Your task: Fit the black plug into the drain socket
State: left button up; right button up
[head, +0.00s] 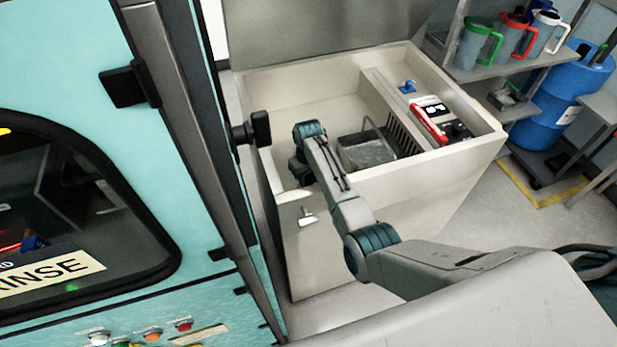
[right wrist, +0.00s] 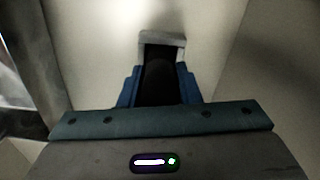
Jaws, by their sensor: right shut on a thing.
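In the right wrist view, my right gripper (right wrist: 158,80) is shut on the black plug (right wrist: 158,88), which sits between its blue fingers. A light grey, square-edged frame (right wrist: 176,40), which looks like the drain socket, lies just beyond the plug's far end. The plug overlaps its dark opening in this view, so I cannot tell whether the plug is inside, touching or above it. In the head view, my right gripper (head: 300,172) points down into the left front part of the pale tank (head: 290,100). The plug and socket cannot be made out there. My left gripper is not in view.
A grey metal basket (head: 368,152) stands close to the right of my right gripper inside the tank. The tank's front wall is near my arm. A teal machine (head: 160,225) with a black handle (head: 252,130) stands close on the left. Jugs stand on shelves at back right.

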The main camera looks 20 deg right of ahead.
jog(key=shift+f, duration=0.1)
jog(key=o, duration=1)
notch_tip(320, 180, up, 12)
jog(key=shift+r+b, duration=0.15)
jog(key=shift+b, duration=0.9)
